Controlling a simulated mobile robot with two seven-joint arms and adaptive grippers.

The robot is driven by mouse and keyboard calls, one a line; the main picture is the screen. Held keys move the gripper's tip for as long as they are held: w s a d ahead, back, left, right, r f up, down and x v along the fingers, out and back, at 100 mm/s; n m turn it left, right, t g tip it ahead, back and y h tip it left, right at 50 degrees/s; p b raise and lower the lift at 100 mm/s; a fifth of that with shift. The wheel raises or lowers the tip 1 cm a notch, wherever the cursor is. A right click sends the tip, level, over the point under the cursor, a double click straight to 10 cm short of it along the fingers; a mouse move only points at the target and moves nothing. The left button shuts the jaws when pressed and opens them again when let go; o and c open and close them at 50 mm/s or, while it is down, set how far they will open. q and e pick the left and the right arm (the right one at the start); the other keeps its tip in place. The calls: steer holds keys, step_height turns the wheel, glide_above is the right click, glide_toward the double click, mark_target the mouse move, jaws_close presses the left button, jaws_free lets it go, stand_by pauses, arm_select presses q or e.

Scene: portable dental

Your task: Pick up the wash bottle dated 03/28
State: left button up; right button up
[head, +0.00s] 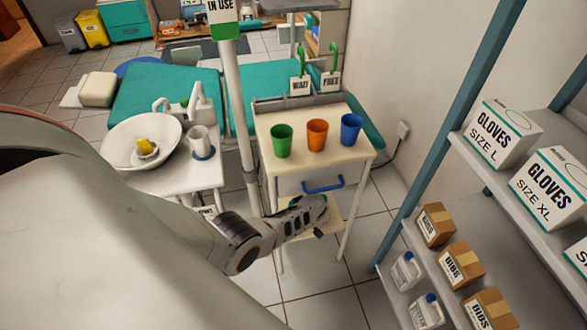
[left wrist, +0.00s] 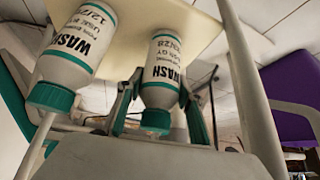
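In the left wrist view, which looks upside down, a white wash bottle with a teal cap (left wrist: 162,75) has a label whose readable date part ends in /28. The two fingers of my left gripper (left wrist: 160,88) stand on either side of it, apparently open, with a small gap at the left finger. A second wash bottle (left wrist: 75,55), with a date starting 12/2, is close beside it at left. Both stand on a cream shelf (left wrist: 205,38). In the head view my left gripper (head: 320,212) is at the cart's lower shelf; the bottles cannot be made out there. My right gripper is out of view.
Green (head: 282,140), orange (head: 317,134) and blue (head: 351,129) cups stand on the cart top (head: 300,163) above my gripper. A blue drawer handle (head: 323,186) juts out. Cart legs and a pole (head: 240,120) are close. Shelving with glove boxes (head: 501,133) is at right.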

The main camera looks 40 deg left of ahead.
arm_select(q)
steer(key=shift+c, duration=1.2)
steer(key=shift+r, duration=0.1)
